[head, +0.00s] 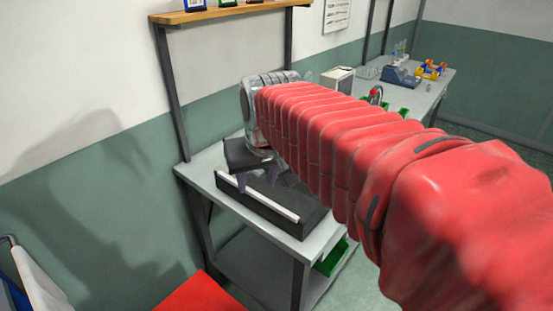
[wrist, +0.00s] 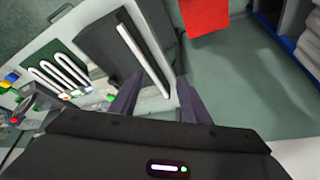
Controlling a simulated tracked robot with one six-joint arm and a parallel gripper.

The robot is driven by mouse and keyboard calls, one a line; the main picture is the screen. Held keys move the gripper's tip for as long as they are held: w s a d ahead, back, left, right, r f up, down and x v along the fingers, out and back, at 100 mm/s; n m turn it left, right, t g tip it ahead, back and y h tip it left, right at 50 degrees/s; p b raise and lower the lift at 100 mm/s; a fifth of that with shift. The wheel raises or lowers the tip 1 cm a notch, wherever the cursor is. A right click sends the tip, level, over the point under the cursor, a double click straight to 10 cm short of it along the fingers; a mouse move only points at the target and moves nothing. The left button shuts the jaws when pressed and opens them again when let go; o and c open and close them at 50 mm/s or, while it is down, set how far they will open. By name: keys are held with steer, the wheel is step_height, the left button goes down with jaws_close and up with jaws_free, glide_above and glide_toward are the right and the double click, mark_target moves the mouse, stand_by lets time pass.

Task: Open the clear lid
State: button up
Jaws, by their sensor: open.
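My gripper (head: 258,183) hangs over the bench with its two dark purple fingers apart and nothing between them. A long black box (head: 275,212) with a white bar along its front edge lies on the grey bench just below and in front of the fingers. In the wrist view the black box (wrist: 97,40) and its white bar (wrist: 142,57) lie beyond my open fingertips (wrist: 158,82). The fingers appear to be above the box; I cannot tell whether they touch it. I cannot make out a clear lid in either view.
The bench (head: 215,172) stands against the wall under a wooden shelf (head: 225,11).

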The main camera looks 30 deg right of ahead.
steer(key=w+d+m, duration=0.1)
steer(key=w+d, duration=0.4)
steer(key=d, duration=0.3)
steer(key=w+d+m+h, duration=0.1)
steer(key=w+d, duration=0.5)
steer(key=d, duration=0.2)
steer(key=shift+m+g, duration=0.4)
steer(key=shift+f, duration=0.25)
steer(key=x, duration=1.3)
steer(key=shift+w+f, duration=0.1)
steer(key=shift+f, duration=0.15)
steer(key=shift+c, duration=0.3)
jaws_close()
